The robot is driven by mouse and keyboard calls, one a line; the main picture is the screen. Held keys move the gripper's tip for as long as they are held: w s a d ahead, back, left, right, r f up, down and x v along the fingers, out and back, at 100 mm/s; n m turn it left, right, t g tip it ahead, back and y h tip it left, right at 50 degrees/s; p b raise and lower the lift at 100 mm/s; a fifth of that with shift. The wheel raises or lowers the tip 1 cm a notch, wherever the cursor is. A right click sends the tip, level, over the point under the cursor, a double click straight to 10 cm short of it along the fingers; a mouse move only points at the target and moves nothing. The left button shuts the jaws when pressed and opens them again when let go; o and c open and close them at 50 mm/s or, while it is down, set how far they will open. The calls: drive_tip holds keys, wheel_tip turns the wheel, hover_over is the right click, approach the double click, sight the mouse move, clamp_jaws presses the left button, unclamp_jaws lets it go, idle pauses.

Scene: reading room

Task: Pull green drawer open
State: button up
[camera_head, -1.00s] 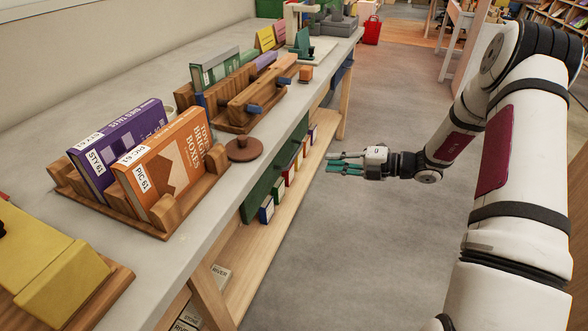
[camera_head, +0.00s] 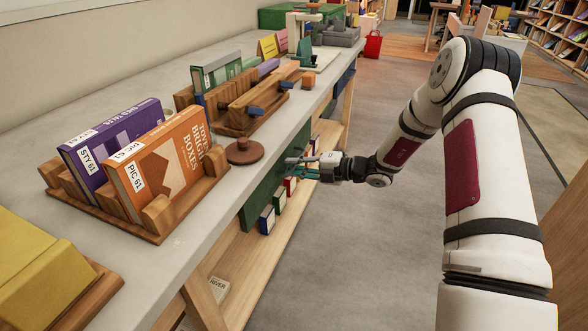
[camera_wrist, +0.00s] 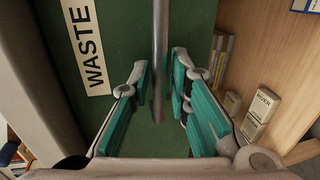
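The green drawer (camera_head: 262,192) is under the counter, its front facing the aisle; in the head view it looks flush with the counter. In the wrist view its green face (camera_wrist: 197,20) fills the middle, with a white "WASTE" label (camera_wrist: 88,45). A grey metal bar handle (camera_wrist: 159,50) runs up the face. My gripper (camera_head: 296,167) is at the drawer front in the head view. Small gaps show between the pads and the bar.
Books stand on the lower shelf (camera_head: 235,268) below the drawer. The aisle floor (camera_head: 350,260) to the right is clear.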

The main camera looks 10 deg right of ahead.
drive_tip(key=shift+w+a, duration=0.1)
drive_tip(key=shift+a, duration=0.1)
clamp_jaws()
drive_tip(key=f+p+v, duration=0.3)
drive_tip(key=v, duration=1.2)
drive_tip(key=d+f+p+v, duration=0.1)
drive_tip(key=f+p+v, duration=0.2)
drive_tip(key=v, duration=1.3)
drive_tip(key=shift+s+f+p, duration=0.25)
drive_tip(key=shift+s+p, duration=0.1)
drive_tip(key=shift+p, duration=0.4)
unclamp_jaws()
drive_tip(key=shift+d, duration=0.1)
